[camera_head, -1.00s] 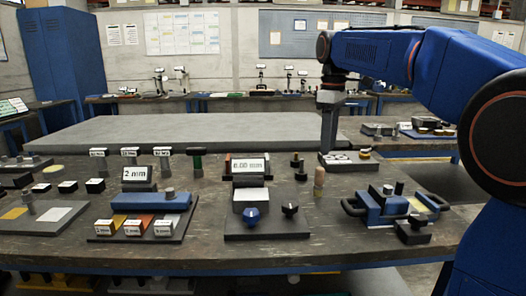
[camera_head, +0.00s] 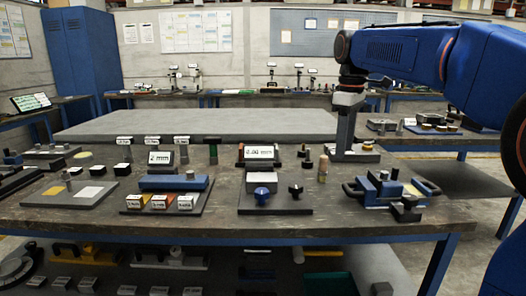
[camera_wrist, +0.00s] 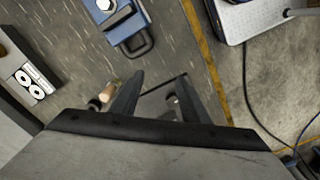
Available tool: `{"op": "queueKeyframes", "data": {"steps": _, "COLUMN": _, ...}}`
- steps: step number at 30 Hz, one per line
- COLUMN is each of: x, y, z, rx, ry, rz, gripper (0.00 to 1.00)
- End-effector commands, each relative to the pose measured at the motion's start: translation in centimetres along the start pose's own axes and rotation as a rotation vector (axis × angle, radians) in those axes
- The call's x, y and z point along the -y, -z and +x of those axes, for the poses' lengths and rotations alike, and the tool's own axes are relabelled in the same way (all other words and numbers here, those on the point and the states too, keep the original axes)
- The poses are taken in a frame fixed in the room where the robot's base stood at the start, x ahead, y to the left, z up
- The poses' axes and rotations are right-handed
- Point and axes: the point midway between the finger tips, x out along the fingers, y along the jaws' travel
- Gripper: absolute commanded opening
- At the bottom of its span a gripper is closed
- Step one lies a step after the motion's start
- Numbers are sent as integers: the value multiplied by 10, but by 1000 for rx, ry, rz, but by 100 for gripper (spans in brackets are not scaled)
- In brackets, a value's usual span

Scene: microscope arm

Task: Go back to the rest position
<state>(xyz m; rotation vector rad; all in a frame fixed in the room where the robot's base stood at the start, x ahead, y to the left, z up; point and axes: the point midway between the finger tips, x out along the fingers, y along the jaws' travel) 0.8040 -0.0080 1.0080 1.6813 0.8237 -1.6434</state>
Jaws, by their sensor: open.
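My gripper (camera_head: 346,152) hangs fingers-down from my blue arm at the right of the head view, over the back right part of the workbench (camera_head: 90,222). In the wrist view its two dark fingers (camera_wrist: 160,80) stand apart with nothing held between them. A wooden peg (camera_head: 323,168) stands on the bench in front of the gripper. It also shows in the wrist view (camera_wrist: 107,93), beside the left finger. A blue device with handles (camera_head: 388,190) lies at the bench's right, and it also shows at the top of the wrist view (camera_wrist: 125,30).
A display block (camera_head: 257,153) and a plate with two knobs (camera_head: 275,204) stand mid-bench. A blue bar (camera_head: 173,183) sits on a plate at left, near a "2 mm" sign (camera_head: 160,158). A side table (camera_head: 450,142) stands at right. A grey slab (camera_head: 200,124) behind is clear.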

Motion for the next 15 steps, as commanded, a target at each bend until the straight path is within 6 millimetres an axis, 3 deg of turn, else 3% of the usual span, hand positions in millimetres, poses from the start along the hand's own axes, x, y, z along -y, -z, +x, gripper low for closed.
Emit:
{"op": "queueKeyframes", "data": {"steps": 8, "x": 20, "y": -26, "z": 9, "rx": -25, "ry": -25, "rz": 84, "gripper": 41}}
{"op": "queueKeyframes", "data": {"steps": 15, "x": 51, "y": -66, "z": 28, "rx": -68, "ry": -62, "rz": 216, "gripper": 41}}
